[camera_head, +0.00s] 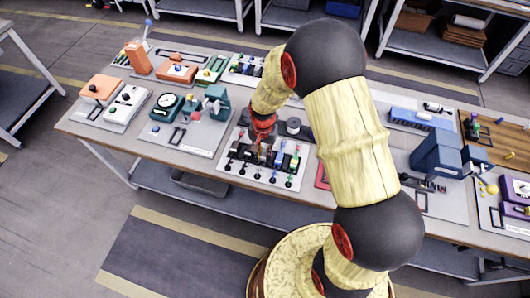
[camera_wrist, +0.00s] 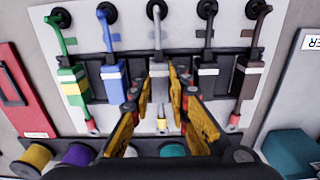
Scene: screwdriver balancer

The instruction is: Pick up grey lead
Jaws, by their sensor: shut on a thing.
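The grey lead (camera_wrist: 157,28) is in the middle of a row of leads in the wrist view. Its upper end runs to a black round socket, and its pale lower tip (camera_wrist: 162,124) shows between my fingers. My gripper (camera_wrist: 160,86) has one orange finger on each side of the lead's body and is shut on it. The lead still lines up with its neighbours at the black rack (camera_wrist: 225,66); I cannot tell whether it is lifted. In the head view my gripper (camera_head: 262,136) is down at the lead panel (camera_head: 234,172), and the grey lead is hard to make out.
Green (camera_wrist: 72,82) and blue (camera_wrist: 113,82) leads hang to the left; black (camera_wrist: 207,78) and brown (camera_wrist: 246,80) leads hang to the right, close to my fingers. Coloured spools (camera_wrist: 79,154) lie below. Other tool panels fill the bench (camera_head: 150,148).

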